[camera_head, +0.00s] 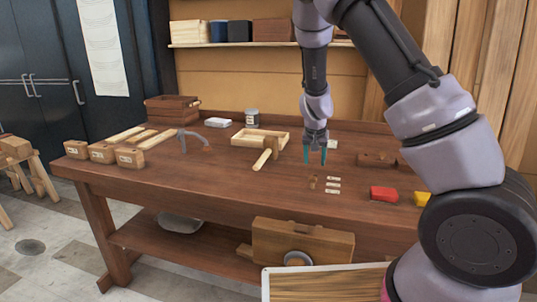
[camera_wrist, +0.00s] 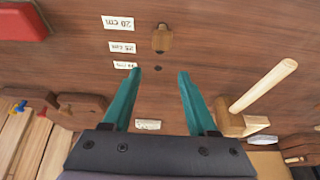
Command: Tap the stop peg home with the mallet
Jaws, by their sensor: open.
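The stop peg (camera_wrist: 162,38) is a small brown wooden piece in the bench top beside the paper labels. It also shows in the head view (camera_head: 312,183). How far it stands up is hard to tell. The mallet (camera_head: 264,160) lies on the bench at the near edge of a pale wooden tray, left of my gripper. In the wrist view its pale handle (camera_wrist: 264,85) points up and right, with its brown head (camera_wrist: 229,119) at the lower end. My gripper (camera_head: 315,159) is open and empty above the bench, between the mallet and the brown rack.
Labels (camera_wrist: 122,47) sit beside the peg, and a dark hole (camera_wrist: 158,69) lies near it. A red block (camera_head: 383,193) and yellow block (camera_head: 422,198) are on the right. The pale tray (camera_head: 247,142) and wooden blocks (camera_head: 103,152) are left. A brown rack (camera_head: 377,159) stands right.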

